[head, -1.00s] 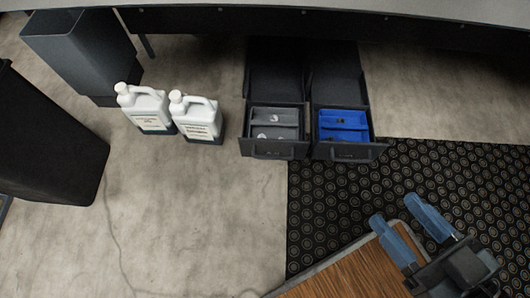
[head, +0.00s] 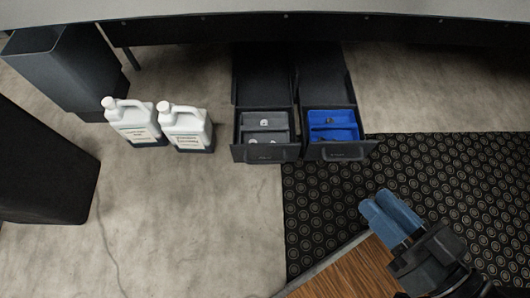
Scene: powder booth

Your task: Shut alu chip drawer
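Two dark drawers stand pulled out side by side under the bench. The left drawer (head: 265,153) holds a grey divided tray (head: 265,122) with small pale pieces in it. The right drawer (head: 340,152) holds a blue divided tray (head: 333,118) with a small dark item. Both have a front handle; their labels are too small to read, so I cannot tell which is the alu chip drawer. My gripper (head: 377,203) has its blue fingers together with nothing seen between them. It is below and right of the right drawer's front, apart from it.
Two white jugs (head: 135,124) (head: 187,130) stand on the floor left of the drawers. A dark bin (head: 70,70) is at the upper left, a black block (head: 40,165) at the left edge. A black dotted mat (head: 330,210) lies before the drawers, beside a wooden surface (head: 355,275).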

